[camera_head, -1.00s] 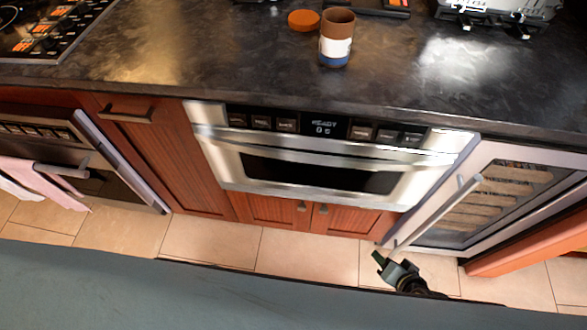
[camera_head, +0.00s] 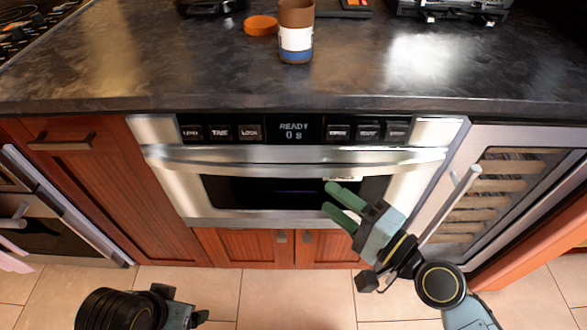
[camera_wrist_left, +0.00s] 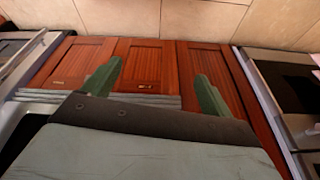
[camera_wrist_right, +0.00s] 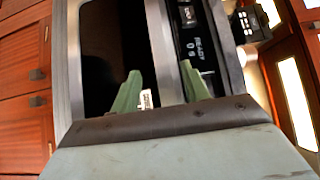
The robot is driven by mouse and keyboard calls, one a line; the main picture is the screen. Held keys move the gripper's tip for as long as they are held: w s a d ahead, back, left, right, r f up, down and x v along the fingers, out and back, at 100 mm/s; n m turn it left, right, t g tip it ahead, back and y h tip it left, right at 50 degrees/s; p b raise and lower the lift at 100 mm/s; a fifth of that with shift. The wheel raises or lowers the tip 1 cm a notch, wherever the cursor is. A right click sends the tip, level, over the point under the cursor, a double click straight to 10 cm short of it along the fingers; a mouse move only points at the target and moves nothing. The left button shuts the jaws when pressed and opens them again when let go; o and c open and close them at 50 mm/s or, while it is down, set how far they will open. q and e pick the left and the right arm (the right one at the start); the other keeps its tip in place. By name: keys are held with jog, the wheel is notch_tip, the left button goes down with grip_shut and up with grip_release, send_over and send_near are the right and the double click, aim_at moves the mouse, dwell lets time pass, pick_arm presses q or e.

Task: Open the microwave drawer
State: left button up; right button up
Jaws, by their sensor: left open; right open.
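The microwave drawer (camera_head: 215,212) is a steel unit under the counter, shut, with a dark window, a long horizontal handle bar (camera_head: 240,158) and a panel (camera_head: 294,130) reading READY. My right gripper (camera_head: 333,198) is open, its green fingers in front of the window's right half, below the bar. In the right wrist view the open fingers (camera_wrist_right: 160,85) appear around the steel handle bar (camera_wrist_right: 160,40); contact cannot be told. My left gripper (camera_head: 200,318) is low at the bottom left, away from the drawer. The left wrist view shows its fingers (camera_wrist_left: 155,85) apart and empty, facing the cabinets.
Wooden cabinets (camera_head: 245,248) lie below the drawer. A glass-door cooler (camera_head: 500,190) with a vertical handle stands at right, near my right arm. An oven (camera_head: 50,225) is at left. A jar (camera_head: 296,35) and orange lid (camera_head: 260,25) sit on the dark counter (camera_head: 160,65).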

aim_at(297, 173)
jog(key=x, duration=0.9)
jog(key=shift+w+a+f, duration=0.1)
jog(key=shift+w+a, duration=0.1)
pick_arm(q)
jog(key=shift+s+r+b, duration=0.15)
jog(key=shift+r+b, duration=0.15)
jog(key=shift+r, duration=0.15)
pick_arm(e)
jog(key=shift+w+a, duration=0.4)
jog(key=shift+a, duration=0.05)
pick_arm(q)
jog(key=shift+d, duration=0.1)
pick_arm(e)
grip_shut()
